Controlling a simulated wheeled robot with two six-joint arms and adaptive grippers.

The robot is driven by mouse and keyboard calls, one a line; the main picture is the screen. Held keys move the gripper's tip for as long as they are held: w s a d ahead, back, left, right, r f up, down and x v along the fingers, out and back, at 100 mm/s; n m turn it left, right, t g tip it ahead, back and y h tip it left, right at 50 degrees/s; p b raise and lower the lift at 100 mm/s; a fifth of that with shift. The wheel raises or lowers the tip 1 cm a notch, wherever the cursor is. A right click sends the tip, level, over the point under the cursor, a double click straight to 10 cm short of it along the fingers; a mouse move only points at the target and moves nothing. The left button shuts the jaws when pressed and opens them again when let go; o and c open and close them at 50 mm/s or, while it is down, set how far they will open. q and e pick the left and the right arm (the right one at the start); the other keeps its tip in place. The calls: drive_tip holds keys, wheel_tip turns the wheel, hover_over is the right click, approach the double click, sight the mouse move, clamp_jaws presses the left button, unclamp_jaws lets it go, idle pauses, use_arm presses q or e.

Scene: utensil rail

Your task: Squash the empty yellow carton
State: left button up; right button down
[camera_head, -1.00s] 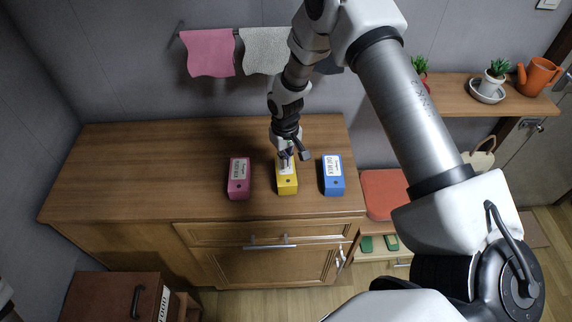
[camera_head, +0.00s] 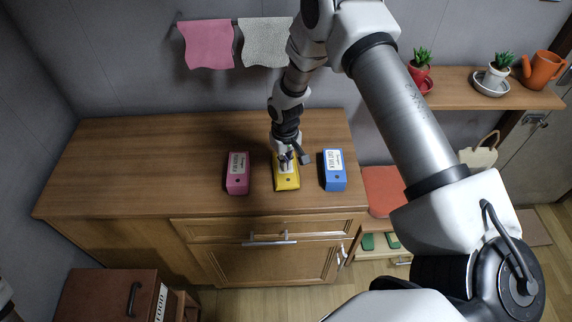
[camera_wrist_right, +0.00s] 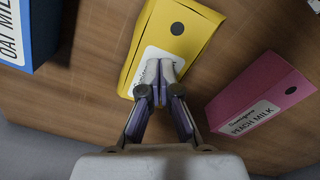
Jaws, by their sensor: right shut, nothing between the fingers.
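The yellow carton (camera_head: 287,184) lies on the wooden cabinet top between the pink and blue cartons. It looks lower and a little wider than its neighbours. My right gripper (camera_head: 285,161) is over its rear part, pointing down, with its fingers together and nothing between them. In the right wrist view the closed fingertips (camera_wrist_right: 158,73) are at the white label on the yellow carton (camera_wrist_right: 178,32) and seem to touch it, covering part of the label. My left gripper is not in view.
The pink carton (camera_head: 237,174) stands left and the blue carton (camera_head: 335,171) right, each with a small gap to the yellow one. The left of the cabinet top (camera_head: 140,165) is bare. Pink and grey cloths hang from a rail behind.

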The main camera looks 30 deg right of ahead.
wheel_tip(320, 180, up, 4)
drive_tip(key=p, duration=0.4)
drive_tip(key=shift+r, duration=0.25)
drive_tip(key=shift+f, duration=0.1)
drive_tip(key=shift+r, duration=0.3)
wheel_tip(320, 180, up, 4)
drive_tip(key=p, duration=0.3)
drive_tip(key=shift+r+p, duration=0.15)
drive_tip(key=shift+p, duration=0.2)
